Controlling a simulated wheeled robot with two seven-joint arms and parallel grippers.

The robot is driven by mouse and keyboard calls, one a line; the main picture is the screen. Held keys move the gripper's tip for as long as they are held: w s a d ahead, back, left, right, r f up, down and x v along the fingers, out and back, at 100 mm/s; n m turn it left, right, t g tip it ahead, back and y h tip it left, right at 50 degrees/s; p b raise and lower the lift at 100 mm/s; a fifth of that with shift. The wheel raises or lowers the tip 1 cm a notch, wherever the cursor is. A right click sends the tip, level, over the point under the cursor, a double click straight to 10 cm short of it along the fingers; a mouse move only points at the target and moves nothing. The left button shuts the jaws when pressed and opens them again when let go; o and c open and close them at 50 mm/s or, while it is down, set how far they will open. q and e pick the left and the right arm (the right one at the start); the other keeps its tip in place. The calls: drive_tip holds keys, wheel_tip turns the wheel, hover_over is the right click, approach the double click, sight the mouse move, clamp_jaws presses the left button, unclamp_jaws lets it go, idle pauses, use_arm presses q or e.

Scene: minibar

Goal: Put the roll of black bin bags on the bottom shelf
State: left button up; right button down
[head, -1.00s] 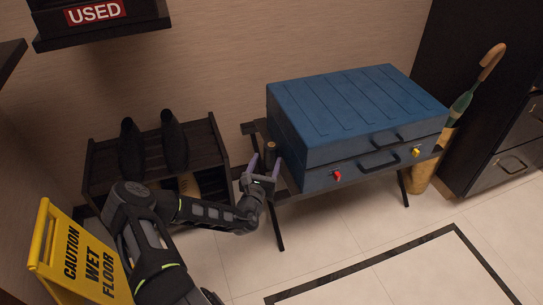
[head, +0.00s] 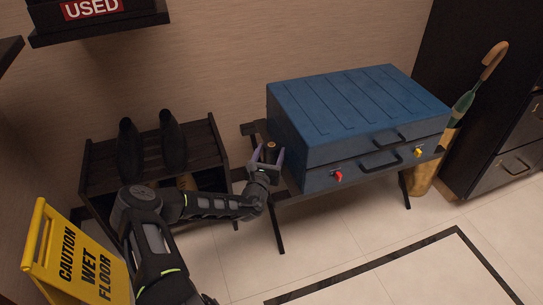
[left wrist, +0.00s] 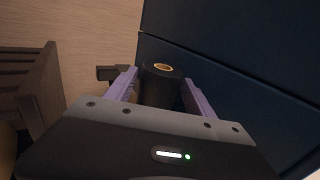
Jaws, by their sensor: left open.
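The roll of black bin bags (head: 271,149) stands upright on the dark rack beside the blue suitcase. In the left wrist view the roll (left wrist: 160,86) shows a tan core ring on top. My left gripper (head: 267,156) is open, with its purple fingers on either side of the roll; I cannot tell whether they touch it. The gripper also shows in the left wrist view (left wrist: 158,92). The dark slatted shelf unit (head: 215,150) stands left of the rack, and its lower part is largely hidden by my left arm. My right gripper is out of view.
The blue suitcase (head: 355,110) lies close to the roll on the luggage rack (head: 278,230). Black boots (head: 173,140) stand on the shelf unit's top. A yellow wet floor sign (head: 75,260) is at lower left. An umbrella (head: 465,100) leans at right. Front floor is clear.

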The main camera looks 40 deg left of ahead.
use_arm(q)
drive_tip(key=shift+c, duration=0.4)
clamp_jaws()
idle(0.4)
drive_tip(key=shift+r, duration=0.1)
wheel_tip(320, 180, up, 18)
drive_tip(key=p, duration=0.7)
idle(0.5)
